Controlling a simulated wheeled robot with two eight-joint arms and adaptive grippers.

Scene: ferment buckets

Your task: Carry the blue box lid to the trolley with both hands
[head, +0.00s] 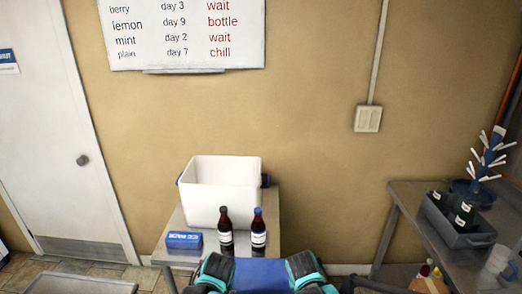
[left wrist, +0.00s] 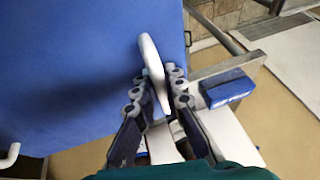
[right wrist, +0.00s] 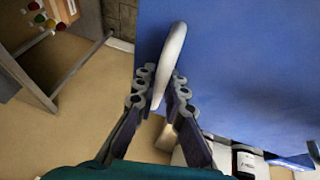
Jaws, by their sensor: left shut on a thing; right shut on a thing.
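The blue box lid (head: 262,273) is at the bottom middle of the head view, between my two grippers. It fills much of the left wrist view (left wrist: 75,75) and the right wrist view (right wrist: 240,70). My left gripper (left wrist: 158,80) is shut on a white handle (left wrist: 150,55) at one edge of the lid. My right gripper (right wrist: 162,82) is shut on another white handle (right wrist: 173,52) at the other edge. A grey tray-like top (head: 80,287) shows at the bottom left of the head view; I cannot tell for certain that it is the trolley.
An open white box (head: 222,195) stands on a small table (head: 172,245) ahead, with two dark bottles (head: 242,232) and a small blue box (head: 183,240). A bench (head: 410,205) with a grey crate (head: 455,228) and bottle rack stands right. A door (head: 62,130) is left.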

